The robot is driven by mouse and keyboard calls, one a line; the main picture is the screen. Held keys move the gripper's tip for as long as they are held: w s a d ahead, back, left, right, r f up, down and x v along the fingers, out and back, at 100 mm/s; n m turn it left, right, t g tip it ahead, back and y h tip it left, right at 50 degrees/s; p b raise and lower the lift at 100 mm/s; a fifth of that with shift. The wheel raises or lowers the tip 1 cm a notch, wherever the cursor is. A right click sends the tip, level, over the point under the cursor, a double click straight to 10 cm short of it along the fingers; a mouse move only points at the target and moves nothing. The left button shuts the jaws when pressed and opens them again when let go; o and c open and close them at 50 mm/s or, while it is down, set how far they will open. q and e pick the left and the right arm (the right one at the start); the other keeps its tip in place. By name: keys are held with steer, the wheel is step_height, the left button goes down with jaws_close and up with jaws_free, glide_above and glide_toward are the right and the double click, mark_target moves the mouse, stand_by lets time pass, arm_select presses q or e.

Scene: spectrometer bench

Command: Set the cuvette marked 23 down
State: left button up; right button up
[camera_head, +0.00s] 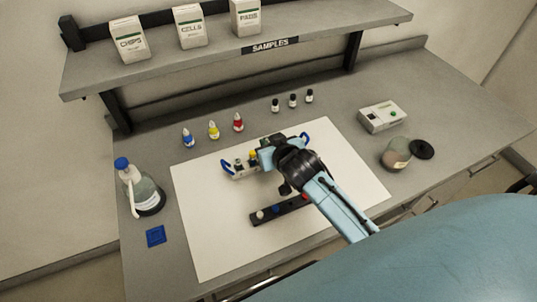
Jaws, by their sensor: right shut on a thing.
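My right gripper (267,155) reaches in from the lower right and is over a light carrier with blue end handles (228,168) on the white mat. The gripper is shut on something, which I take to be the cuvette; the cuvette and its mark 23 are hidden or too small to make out. Small capped pieces, one with a dark top (238,163) and one with a yellow top (252,155), stand in the carrier's left part beside the gripper. A dark block (265,216) with several coloured round spots lies nearer, partly behind my right arm. My left gripper is not in view.
The white mat (205,235) is clear at its left and front. Behind it stand blue, yellow and red dropper bottles (213,130) and small dark-capped vials (293,101). A wash bottle (143,192) stands left; a device (382,117) and jar (396,153) stand right.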

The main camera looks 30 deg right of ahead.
steer(key=shift+f, duration=2.45)
steer(key=shift+f, duration=0.1)
steer(key=o, duration=0.7)
steer(key=shift+b, duration=0.3)
steer(key=shift+o, duration=0.2)
steer(key=shift+r, duration=0.2)
steer(key=shift+s, duration=0.3)
steer(key=v, duration=1.1)
steer(key=shift+r+p, duration=0.2)
steer(key=shift+p, duration=0.2)
steer(key=shift+s, duration=0.1)
